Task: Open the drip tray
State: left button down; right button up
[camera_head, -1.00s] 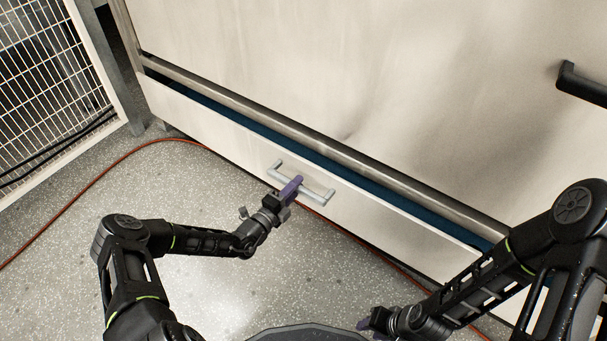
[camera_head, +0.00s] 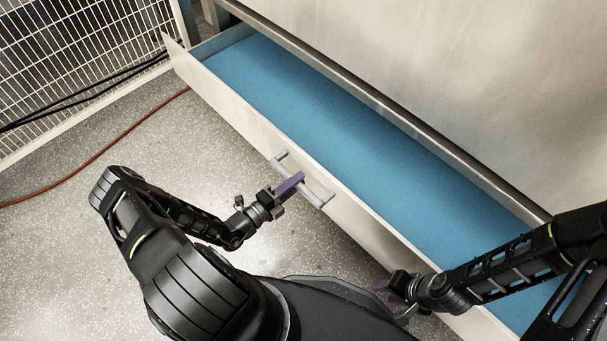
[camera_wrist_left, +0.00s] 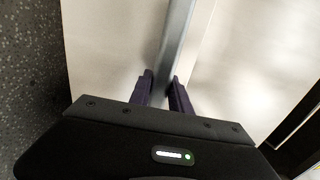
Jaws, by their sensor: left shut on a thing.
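The drip tray (camera_head: 224,98) is a long, low drawer with a cream front and a blue inside, pulled well out from under the machine. Its grey bar handle (camera_head: 318,199) is on the middle of the front. My left gripper (camera_head: 291,186) is shut on the handle, its purple fingers around the bar. In the left wrist view the handle bar (camera_wrist_left: 177,45) runs down between the fingers (camera_wrist_left: 163,92). My right gripper (camera_head: 384,287) is near the tray front at the lower right, away from the handle; its fingers are small and partly hidden.
The large cream machine panel (camera_head: 450,70) with a metal lower edge stands above the tray. A wire mesh fence (camera_head: 80,60) is at the left. An orange hose (camera_head: 100,155) lies on the speckled floor (camera_head: 60,250), which is clear at the left.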

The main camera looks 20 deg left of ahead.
pick_arm(q)
jog(key=shift+s+a, duration=0.15)
jog(key=shift+s, duration=0.2)
jog(key=c, duration=1.2)
grip_release()
jog(key=p+v, duration=0.1)
jog(key=v, duration=0.6)
jog(key=shift+s, duration=0.35)
jog(key=shift+a, duration=0.1)
